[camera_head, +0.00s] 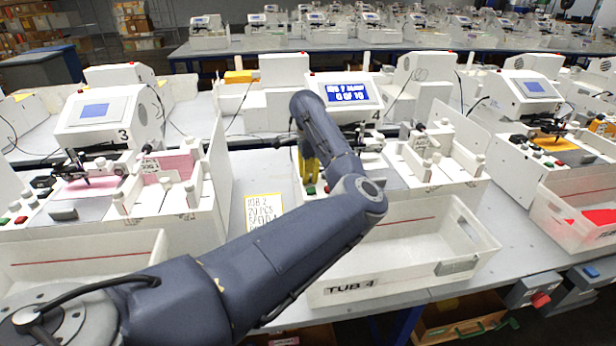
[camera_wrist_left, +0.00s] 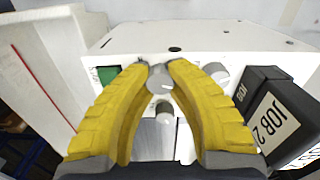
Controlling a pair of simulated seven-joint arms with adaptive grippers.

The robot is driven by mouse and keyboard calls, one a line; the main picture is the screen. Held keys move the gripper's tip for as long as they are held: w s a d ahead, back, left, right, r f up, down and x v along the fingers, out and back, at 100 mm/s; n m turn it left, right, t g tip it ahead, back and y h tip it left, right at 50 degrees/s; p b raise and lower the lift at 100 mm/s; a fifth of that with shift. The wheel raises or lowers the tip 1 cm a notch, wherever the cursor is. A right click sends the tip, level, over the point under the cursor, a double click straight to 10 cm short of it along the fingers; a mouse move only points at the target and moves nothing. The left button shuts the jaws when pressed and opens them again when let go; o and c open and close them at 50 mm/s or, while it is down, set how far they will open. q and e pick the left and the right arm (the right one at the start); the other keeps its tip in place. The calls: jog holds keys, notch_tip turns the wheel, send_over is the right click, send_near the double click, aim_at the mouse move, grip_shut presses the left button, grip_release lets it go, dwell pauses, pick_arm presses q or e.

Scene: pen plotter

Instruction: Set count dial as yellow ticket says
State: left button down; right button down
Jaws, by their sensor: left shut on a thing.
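The yellow-edged ticket (camera_head: 263,215) lies on the table left of plotter 4. Its handwriting reads about "JOB 2, 20 PCS" and a speed line partly hidden by my arm. The plotter's blue screen (camera_head: 348,92) reads about "0 OF 10". My left gripper (camera_head: 309,166) is at the plotter's front left panel. In the left wrist view its yellow fingers (camera_wrist_left: 158,70) are shut on a round grey knob (camera_wrist_left: 160,80). No label or pointer on the knob can be read. My right gripper is not in view.
In the left wrist view a green button (camera_wrist_left: 108,74) is left of the fingers, and another pale knob (camera_wrist_left: 216,71) is right. Black blocks marked "JOB 2" (camera_wrist_left: 277,117) stand close by. A white tub marked "TUB 4" (camera_head: 349,289) sits in front.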

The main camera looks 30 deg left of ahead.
pick_arm(q)
jog(key=shift+m, duration=0.5)
jog(key=m, duration=0.2)
jog(key=shift+m, duration=2.2)
